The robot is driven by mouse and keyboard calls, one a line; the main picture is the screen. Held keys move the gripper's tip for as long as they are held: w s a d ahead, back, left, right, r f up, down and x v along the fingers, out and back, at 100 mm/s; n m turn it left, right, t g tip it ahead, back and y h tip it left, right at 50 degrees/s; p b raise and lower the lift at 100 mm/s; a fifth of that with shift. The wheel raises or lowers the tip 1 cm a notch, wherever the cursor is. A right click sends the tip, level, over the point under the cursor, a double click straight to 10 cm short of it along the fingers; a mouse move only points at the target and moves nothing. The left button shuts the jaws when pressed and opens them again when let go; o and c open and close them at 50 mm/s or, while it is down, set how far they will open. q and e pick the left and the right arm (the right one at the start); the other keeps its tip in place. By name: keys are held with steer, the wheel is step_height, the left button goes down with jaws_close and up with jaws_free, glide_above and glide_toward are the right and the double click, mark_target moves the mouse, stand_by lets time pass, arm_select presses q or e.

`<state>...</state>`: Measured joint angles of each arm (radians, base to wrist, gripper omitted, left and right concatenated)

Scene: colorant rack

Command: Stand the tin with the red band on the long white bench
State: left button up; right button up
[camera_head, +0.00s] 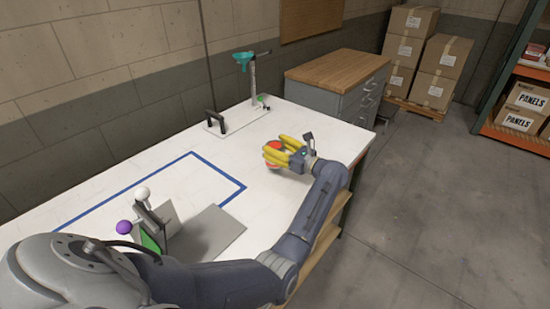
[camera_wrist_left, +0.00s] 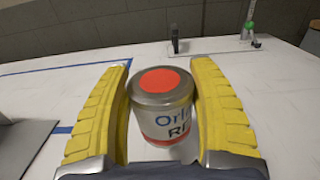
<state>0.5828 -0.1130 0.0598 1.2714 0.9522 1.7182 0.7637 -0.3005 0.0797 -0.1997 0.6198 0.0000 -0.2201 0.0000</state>
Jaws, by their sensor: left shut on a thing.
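In the head view the red-topped tin (camera_head: 272,146) shows partly behind the fingers of my left gripper (camera_head: 280,153), over the right part of the long white bench (camera_head: 240,197). I cannot tell whether its base touches the bench. My right gripper is not in view.
A blue tape outline (camera_head: 222,180) marks the bench left of the tin. A stand with white and purple balls (camera_head: 150,215) is near left, by a grey plate (camera_head: 215,235). A black handle (camera_head: 214,122) and teal-topped post (camera_head: 252,80) stand at the back. Bare bench surrounds the tin.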

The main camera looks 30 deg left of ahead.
arm_select(q)
steer(key=shift+f, duration=2.4)
steer(key=shift+f, duration=0.1)
steer(key=o, duration=1.2)
steer(key=shift+o, duration=0.2)
steer(key=shift+d, duration=0.15)
steer(key=shift+s+d, duration=0.15)
steer(key=shift+d, duration=1.05)
steer(key=shift+s+d, duration=0.2)
steer(key=shift+d, duration=1)
steer(key=shift+s+d, duration=0.15)
steer(key=shift+d, duration=1.05)
